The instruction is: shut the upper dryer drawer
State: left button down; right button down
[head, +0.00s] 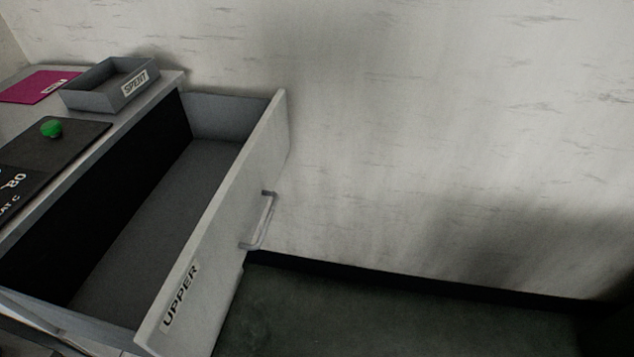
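The upper dryer drawer (224,226) is pulled well out from the cabinet, its white front labelled "UPPER". A grey bar handle (265,222) is fixed to the outside of the front. The inside of the drawer (150,230) is visible and looks empty. Neither of my grippers shows in the head view.
The cabinet top (150,97) at the left carries a grey tray (85,98) labelled "SPENT", a magenta sheet (35,87), and a dark mat (75,140) with a green round item (51,128) on it. A pale wall (450,120) stands behind. The dark floor (380,315) right of the drawer is clear.

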aim_at(164, 287)
jog(key=z, duration=0.2)
jog(key=i, duration=0.2)
jog(key=u, duration=1)
